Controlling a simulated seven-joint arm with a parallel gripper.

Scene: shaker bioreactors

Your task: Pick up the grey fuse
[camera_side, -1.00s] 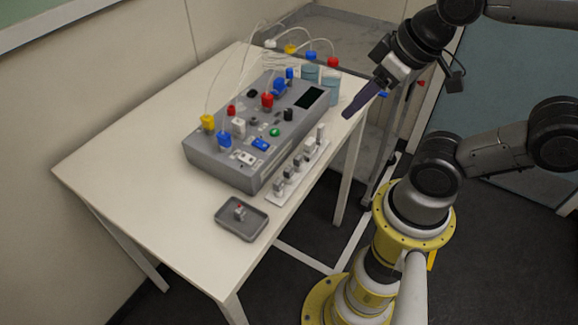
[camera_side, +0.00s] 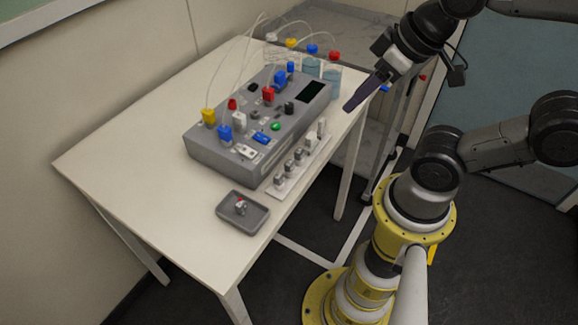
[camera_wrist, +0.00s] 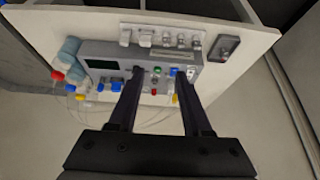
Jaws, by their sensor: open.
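Small grey-and-white fuse-like pieces (camera_side: 289,168) stand in a row on a white strip holder (camera_side: 272,195) along the device's near side. They also show in the wrist view (camera_wrist: 164,39). Another small piece with a red mark (camera_side: 240,206) sits in a grey tray (camera_side: 225,214) near the table's front edge. I cannot tell for certain which piece is the grey fuse. My gripper (camera_side: 348,106) is raised near the table's right edge, apart from all the pieces. In the wrist view its two fingers (camera_wrist: 159,72) are spread with nothing held between them.
A grey device box (camera_side: 225,165) with coloured knobs, connectors and a dark screen fills the middle of the table. Blue-tinted bottles (camera_side: 331,82) with coloured caps and thin tubes stand at its far end. The table's left front area (camera_side: 140,200) is clear.

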